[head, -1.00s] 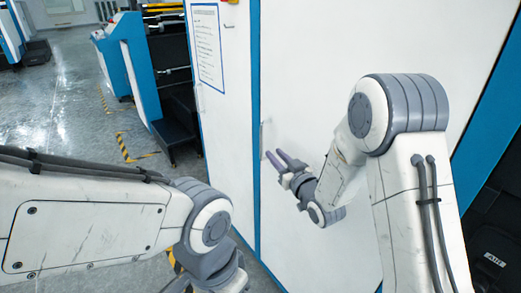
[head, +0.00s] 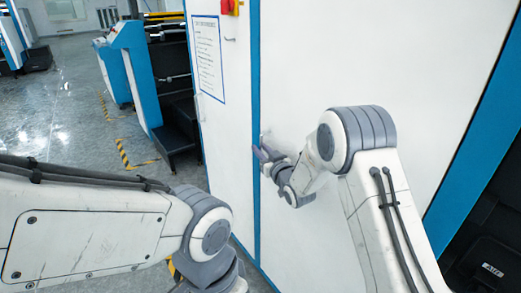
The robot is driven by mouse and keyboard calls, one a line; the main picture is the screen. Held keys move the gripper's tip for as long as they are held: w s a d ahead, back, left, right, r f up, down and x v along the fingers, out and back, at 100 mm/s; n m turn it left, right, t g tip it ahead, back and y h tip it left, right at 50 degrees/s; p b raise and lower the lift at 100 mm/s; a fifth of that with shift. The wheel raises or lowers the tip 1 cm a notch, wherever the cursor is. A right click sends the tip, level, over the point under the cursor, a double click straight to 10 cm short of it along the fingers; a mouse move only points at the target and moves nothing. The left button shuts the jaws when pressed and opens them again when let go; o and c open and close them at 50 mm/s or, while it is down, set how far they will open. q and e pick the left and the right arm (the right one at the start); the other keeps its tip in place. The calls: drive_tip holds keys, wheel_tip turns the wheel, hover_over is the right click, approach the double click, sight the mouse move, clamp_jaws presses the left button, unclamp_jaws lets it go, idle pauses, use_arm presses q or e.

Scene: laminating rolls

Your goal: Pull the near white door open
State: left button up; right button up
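The near white door (head: 370,60) is a large flat panel with blue edging, and it looks closed. Its small handle (head: 262,137) is near its left edge, partly hidden by my gripper. My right gripper (head: 260,154) is at the handle, with its fingertips close to the door's left edge. Its fingers overlap in this view, so I cannot tell whether they are open, shut or touching the handle. My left arm reaches in at the lower left and bends down; its gripper is not visible.
Blue and black machines (head: 130,70) stand farther back. Grey floor (head: 75,115) with yellow-black tape is open at left. A dark machine part (head: 485,250) is at lower right.

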clamp_jaws()
idle(1.3)
